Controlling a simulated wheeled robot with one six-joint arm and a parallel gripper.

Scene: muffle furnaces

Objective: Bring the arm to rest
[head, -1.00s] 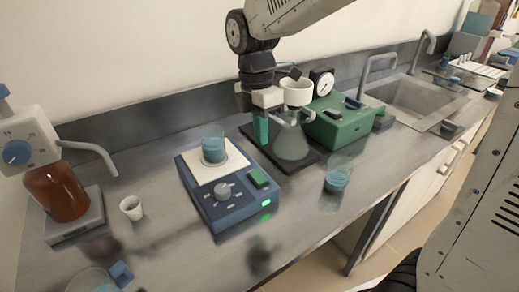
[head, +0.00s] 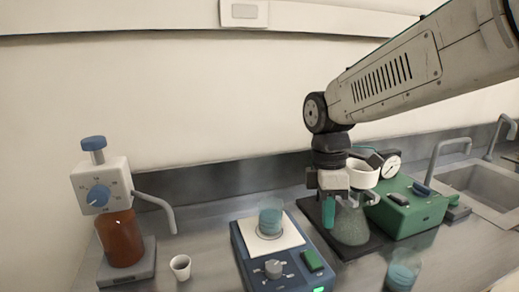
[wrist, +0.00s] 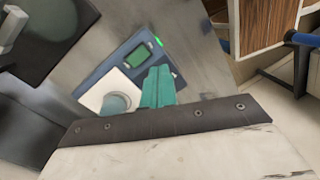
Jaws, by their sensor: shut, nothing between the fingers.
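My gripper (head: 329,213) hangs from the arm at the right of the head view, pointing down. Its teal fingers are closed together and empty. They also show in the wrist view (wrist: 158,87), in front of the blue hotplate. In the head view the gripper is just left of the flask (head: 351,225) with the white funnel cup (head: 364,175); I cannot tell whether it touches them. My arm reaches in from the upper right.
A blue hotplate (head: 243,238) bears a beaker of blue liquid (head: 271,219). A dispenser bottle (head: 121,238) and small white cup (head: 180,267) stand left. A green pump with gauge (head: 405,207), another beaker (head: 402,272) and a sink (head: 481,188) are right.

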